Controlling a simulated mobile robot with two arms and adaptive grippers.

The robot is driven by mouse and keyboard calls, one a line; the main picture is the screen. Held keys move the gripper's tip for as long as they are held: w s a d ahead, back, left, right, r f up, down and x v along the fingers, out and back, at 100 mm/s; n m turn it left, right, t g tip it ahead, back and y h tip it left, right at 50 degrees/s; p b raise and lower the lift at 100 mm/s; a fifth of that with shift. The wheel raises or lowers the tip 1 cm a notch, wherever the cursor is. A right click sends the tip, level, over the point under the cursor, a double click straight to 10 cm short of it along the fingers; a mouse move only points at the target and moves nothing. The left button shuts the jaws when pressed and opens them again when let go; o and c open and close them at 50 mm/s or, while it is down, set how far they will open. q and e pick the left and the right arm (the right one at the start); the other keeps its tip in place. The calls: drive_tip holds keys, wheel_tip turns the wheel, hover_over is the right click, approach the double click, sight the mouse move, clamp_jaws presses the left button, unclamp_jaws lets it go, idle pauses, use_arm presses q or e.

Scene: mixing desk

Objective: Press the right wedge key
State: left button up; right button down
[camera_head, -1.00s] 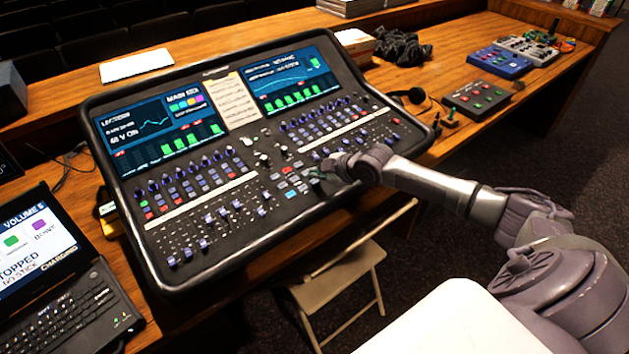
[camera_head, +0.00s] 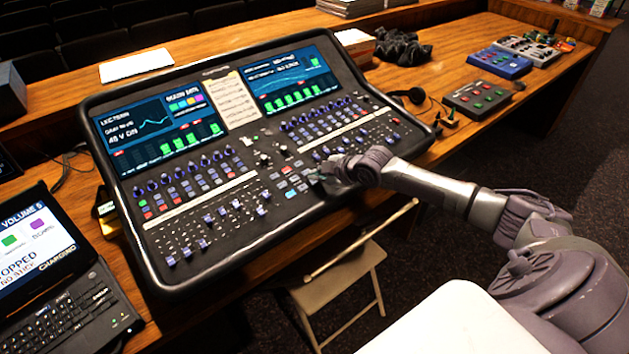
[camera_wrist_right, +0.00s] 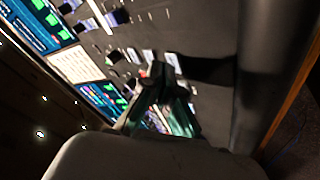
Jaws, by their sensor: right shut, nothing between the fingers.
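The mixing desk (camera_head: 240,240) has a block of small red, white and blue keys (camera_head: 290,182) at its lower middle. I cannot tell for certain which of them is the right wedge key. My right gripper (camera_head: 320,177) is shut and empty, with its fingertips low over the desk at the right side of this key block. In the right wrist view the closed fingertips (camera_wrist_right: 158,74) are close to a few pale keys (camera_wrist_right: 172,60). The fingers hide part of the surface there, and contact is unclear. My left gripper is not in view.
Faders and knobs surround the key block. A laptop (camera_head: 60,310) stands at the left, and a small box with coloured buttons (camera_head: 476,97) lies right of the desk. A folding chair (camera_head: 340,285) stands in front below. A headset (camera_head: 408,96) lies by the desk's right edge.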

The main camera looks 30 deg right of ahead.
sight(319, 186)
drive_tip(key=shift+f, duration=0.3)
drive_tip(key=shift+r, duration=0.1)
idle(0.3)
drive_tip(key=shift+r+p, duration=0.6)
drive_tip(key=shift+r, duration=0.1)
drive_tip(key=r+p, duration=0.4)
drive_tip(key=r, duration=0.1)
drive_tip(key=shift+s+p, duration=0.3)
drive_tip(key=shift+s+f, duration=0.1)
idle(0.5)
